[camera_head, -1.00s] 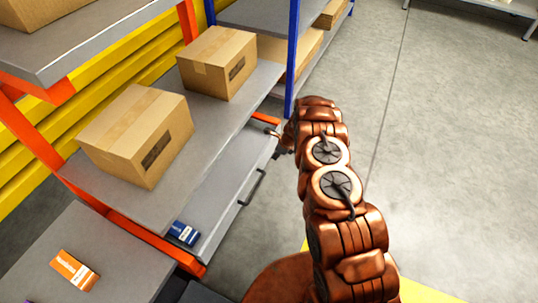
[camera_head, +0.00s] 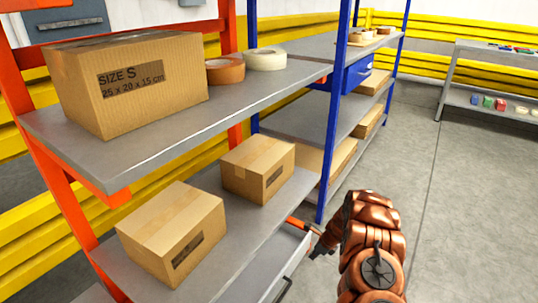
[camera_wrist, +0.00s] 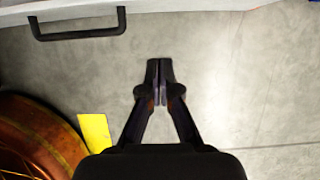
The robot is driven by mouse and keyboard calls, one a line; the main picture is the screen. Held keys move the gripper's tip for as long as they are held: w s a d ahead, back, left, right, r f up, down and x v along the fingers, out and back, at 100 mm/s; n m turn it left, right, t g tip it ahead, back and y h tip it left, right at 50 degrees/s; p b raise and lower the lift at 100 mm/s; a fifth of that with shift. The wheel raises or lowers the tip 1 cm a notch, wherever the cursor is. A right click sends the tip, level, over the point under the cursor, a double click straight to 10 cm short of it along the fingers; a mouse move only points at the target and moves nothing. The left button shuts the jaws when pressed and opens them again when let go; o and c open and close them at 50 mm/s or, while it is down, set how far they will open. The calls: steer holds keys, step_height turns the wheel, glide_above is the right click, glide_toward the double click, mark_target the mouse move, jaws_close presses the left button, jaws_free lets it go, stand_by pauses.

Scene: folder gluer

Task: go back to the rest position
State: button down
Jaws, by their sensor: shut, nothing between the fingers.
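My gripper (camera_wrist: 159,72) is shut and empty in the wrist view, with its dark fingers together over bare grey floor. A drawer front (camera_wrist: 70,8) with a black handle (camera_wrist: 78,32) lies at the upper left of that view, apart from the fingertips. In the head view my copper-coloured arm reaches up from the lower right, and my gripper (camera_head: 318,250) shows small and dark beside the drawer unit (camera_head: 280,265) under the shelf. Its fingertips are hard to make out there.
The orange-framed shelf (camera_head: 150,150) holds a SIZE S box (camera_head: 125,85), two tape rolls and two smaller boxes. A blue-framed shelf (camera_head: 300,120) stands behind it. A low table (camera_head: 500,105) with small coloured items is at the far right. The grey floor (camera_head: 470,200) is open.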

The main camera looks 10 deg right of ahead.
steer(key=s+a+r+n+g+p, duration=0.1)
steer(key=s+a+r+n+p, duration=0.25)
steer(key=r, duration=0.75)
steer(key=s+a+r+n+y+p, duration=0.1)
steer(key=s+a+r+n+p, duration=0.3)
steer(key=r, duration=0.6)
steer(key=a+r+n+g+p, duration=0.15)
steer(key=a+r, duration=0.35)
steer(key=r, duration=0.6)
steer(key=s+a+r+n+p, duration=0.1)
steer(key=s+r+n+p, duration=0.3)
steer(key=s+r, duration=0.45)
steer(key=s+a+r+n+p, duration=0.2)
steer(key=s+r+n+p, duration=0.3)
steer(key=r, duration=0.6)
steer(key=s+d+r+n+h+p, duration=0.1)
steer(key=s+d+r+n+p, duration=0.1)
steer(key=s+r, duration=0.4)
steer(key=s+d+r+n+g+h+p, duration=0.1)
steer(key=s+r, duration=0.5)
steer(key=s, duration=0.7)
steer(key=s+d+r+n+g+h+p, duration=0.1)
steer(key=s+r+n+p, duration=0.4)
steer(key=s, duration=0.5)
steer(key=d+r+h+p, duration=0.1)
steer(key=d+p, duration=0.1)
steer(key=shift+s+d, duration=0.3)
steer(key=shift+s, duration=0.05)
steer(key=shift+a, duration=0.1)
